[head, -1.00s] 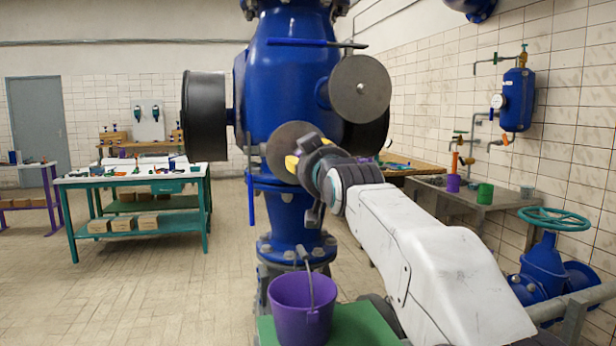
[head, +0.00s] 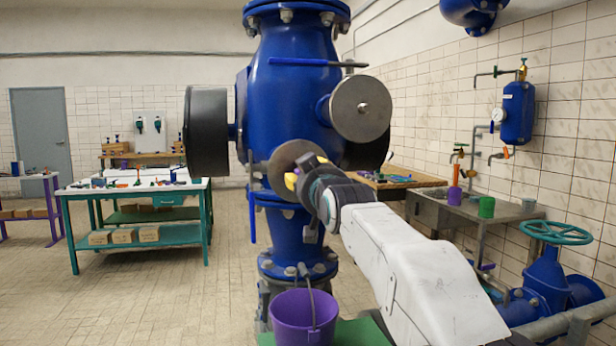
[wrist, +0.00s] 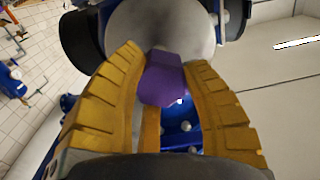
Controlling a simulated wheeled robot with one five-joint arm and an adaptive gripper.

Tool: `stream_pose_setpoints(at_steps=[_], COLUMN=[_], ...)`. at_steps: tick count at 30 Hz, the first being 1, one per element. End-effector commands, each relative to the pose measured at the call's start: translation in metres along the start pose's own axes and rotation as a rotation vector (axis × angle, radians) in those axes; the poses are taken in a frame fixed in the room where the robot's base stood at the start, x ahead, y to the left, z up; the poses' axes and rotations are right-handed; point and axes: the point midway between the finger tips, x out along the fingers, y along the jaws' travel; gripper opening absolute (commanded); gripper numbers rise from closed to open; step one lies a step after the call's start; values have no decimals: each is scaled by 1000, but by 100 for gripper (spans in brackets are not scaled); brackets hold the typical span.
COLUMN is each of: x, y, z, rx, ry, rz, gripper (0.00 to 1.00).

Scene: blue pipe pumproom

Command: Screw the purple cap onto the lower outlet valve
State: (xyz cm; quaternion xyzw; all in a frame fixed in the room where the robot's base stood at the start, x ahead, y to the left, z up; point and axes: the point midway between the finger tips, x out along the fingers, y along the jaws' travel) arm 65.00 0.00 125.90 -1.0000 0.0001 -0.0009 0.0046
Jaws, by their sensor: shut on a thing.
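The purple cap (wrist: 163,80) sits between the two yellow fingers of my gripper (wrist: 165,90) in the wrist view. The fingers are shut on it. The cap is right in front of a round grey disc (wrist: 150,25). The cap's far end is hidden, so I cannot tell whether it touches the disc or is on a thread. In the head view my gripper (head: 291,182) is at the lower grey disc (head: 283,170) of the big blue valve body (head: 290,95). My wrist hides most of the cap there. A valve stem at this outlet is not visible.
A purple bucket (head: 303,318) stands on a green surface below my gripper. A second grey disc (head: 360,108) sticks out above right. A grey bench (head: 470,210) and a blue valve with a teal handwheel (head: 555,232) are at right. The floor at left is open.

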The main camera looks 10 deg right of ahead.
Motion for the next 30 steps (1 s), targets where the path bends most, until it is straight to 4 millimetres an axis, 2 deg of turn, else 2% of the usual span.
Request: stream_pose_setpoints(at_steps=[30], x=[27], y=[0], z=[-2], rx=[0], ry=[1], rz=[0], gripper=[10])
